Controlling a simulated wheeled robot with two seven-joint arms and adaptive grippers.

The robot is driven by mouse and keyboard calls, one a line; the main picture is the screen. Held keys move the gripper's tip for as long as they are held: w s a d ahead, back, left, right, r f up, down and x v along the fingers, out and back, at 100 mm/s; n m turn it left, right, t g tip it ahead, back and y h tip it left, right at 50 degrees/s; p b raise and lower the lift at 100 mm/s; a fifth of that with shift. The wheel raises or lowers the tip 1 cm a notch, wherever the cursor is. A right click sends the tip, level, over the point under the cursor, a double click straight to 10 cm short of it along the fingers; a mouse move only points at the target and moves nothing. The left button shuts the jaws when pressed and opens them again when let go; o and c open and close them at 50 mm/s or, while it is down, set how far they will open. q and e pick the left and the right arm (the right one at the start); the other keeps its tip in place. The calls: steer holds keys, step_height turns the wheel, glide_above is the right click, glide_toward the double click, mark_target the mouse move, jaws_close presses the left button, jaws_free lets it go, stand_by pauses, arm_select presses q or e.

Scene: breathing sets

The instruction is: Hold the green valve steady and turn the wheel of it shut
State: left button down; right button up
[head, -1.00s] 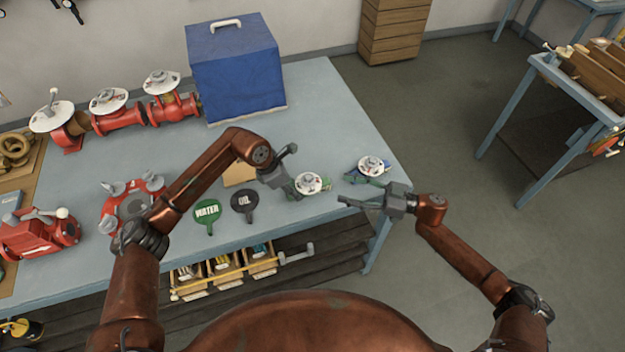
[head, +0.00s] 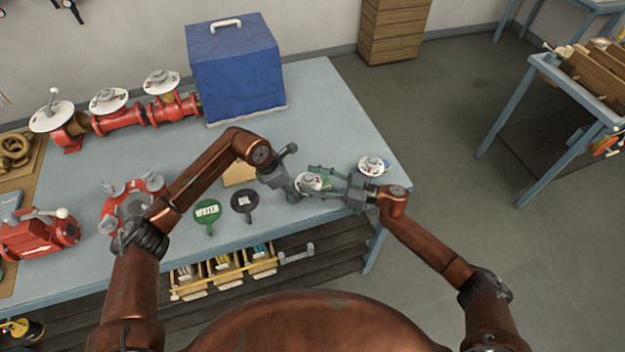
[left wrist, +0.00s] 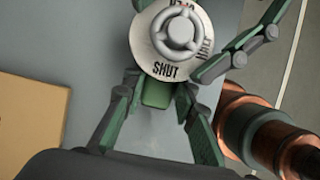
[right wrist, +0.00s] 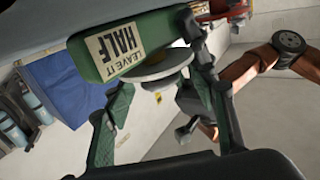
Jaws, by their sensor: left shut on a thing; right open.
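The green valve has a white dial (head: 311,182) with a small grey handwheel (left wrist: 179,34) on it. The dial reads SHUT, HALF and a further word upside down at the top edge; I cannot tell where the wheel points. In the right wrist view its green body (right wrist: 155,38) bears a label, LEAVE IT HALF. My left gripper (left wrist: 155,130) is shut on the green body at the near side of the dial. My right gripper (head: 330,183) is open, its fingers spread on either side of the dial; contact with the wheel cannot be told.
A second valve with a white dial (head: 373,166) stands close behind my right gripper, near the table's right edge. WATER (head: 207,212) and OIL (head: 243,201) paddles lie to the left. A blue box (head: 237,75) and red pipework (head: 120,119) stand at the back.

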steer(key=shift+c, duration=0.2)
steer(key=c, duration=1.1)
steer(key=shift+m+t, duration=0.3)
steer(key=shift+t, duration=0.1)
steer(key=m+t+h, duration=0.2)
steer(key=t, duration=0.1)
steer(key=m+t+h, duration=0.1)
steer(key=shift+s+a+m+t, duration=0.25)
steer(key=shift+s+m+t, duration=0.05)
steer(key=shift+s, duration=0.05)
steer(key=shift+s+a+r+m+t+h, duration=0.1)
steer(key=shift+a+m+t+h, duration=0.05)
steer(key=shift+m+t+h, duration=1.1)
steer(key=shift+a+m+t+h, duration=0.1)
steer(key=shift+m+t+h, duration=0.95)
steer(key=shift+h, duration=0.4)
steer(key=shift+t+h, duration=0.3)
steer(key=shift+h, duration=0.2)
steer(key=shift+d, duration=0.1)
steer(key=o, duration=1.1)
